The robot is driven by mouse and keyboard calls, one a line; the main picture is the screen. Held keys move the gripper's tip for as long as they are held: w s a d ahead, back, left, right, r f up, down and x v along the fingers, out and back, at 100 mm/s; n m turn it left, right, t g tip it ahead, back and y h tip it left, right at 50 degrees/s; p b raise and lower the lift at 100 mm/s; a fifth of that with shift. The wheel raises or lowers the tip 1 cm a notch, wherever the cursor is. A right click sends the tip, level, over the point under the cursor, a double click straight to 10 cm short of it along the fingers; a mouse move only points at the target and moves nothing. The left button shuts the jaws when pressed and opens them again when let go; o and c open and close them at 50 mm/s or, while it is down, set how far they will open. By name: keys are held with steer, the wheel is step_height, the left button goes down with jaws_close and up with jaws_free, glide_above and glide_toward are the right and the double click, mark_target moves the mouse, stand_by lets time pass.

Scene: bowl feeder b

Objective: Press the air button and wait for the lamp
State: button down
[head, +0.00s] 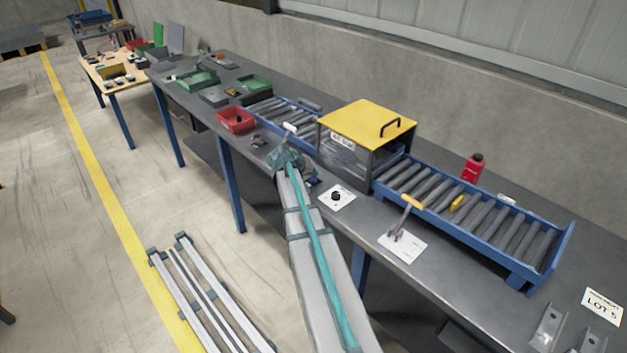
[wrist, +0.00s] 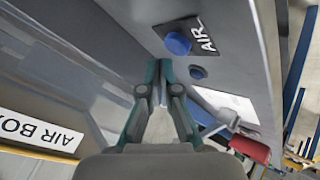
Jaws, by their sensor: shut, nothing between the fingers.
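The air button is a blue round cap (wrist: 178,43) on a dark plate lettered AIR, in the upper middle of the wrist view. A smaller dark blue round piece (wrist: 198,72) sits just below it; it shows no glow, and I cannot tell whether it is the lamp. My gripper (wrist: 160,72) is shut and empty, its tips a little below and left of the button and seemingly apart from it. In the head view my own arm hides the button and the fingertips.
The air box (head: 338,160) with its yellow lid stands right beside my wrist; its sign (wrist: 38,130) fills the wrist view's left. A roller conveyor (head: 470,207) extends right.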

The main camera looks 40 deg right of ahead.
mark_target(312, 180)
steer(key=shift+f, duration=0.2)
steer(key=shift+f+b, duration=0.25)
steer(key=shift+b, duration=0.2)
steer(key=shift+f+b, duration=0.4)
steer(key=shift+f, duration=0.05)
stand_by(0.5)
steer(key=shift+r, duration=0.1)
steer(key=shift+r+p, duration=0.3)
steer(key=shift+r, duration=0.5)
steer(key=shift+r+p, duration=1)
steer(key=shift+r, duration=1.5)
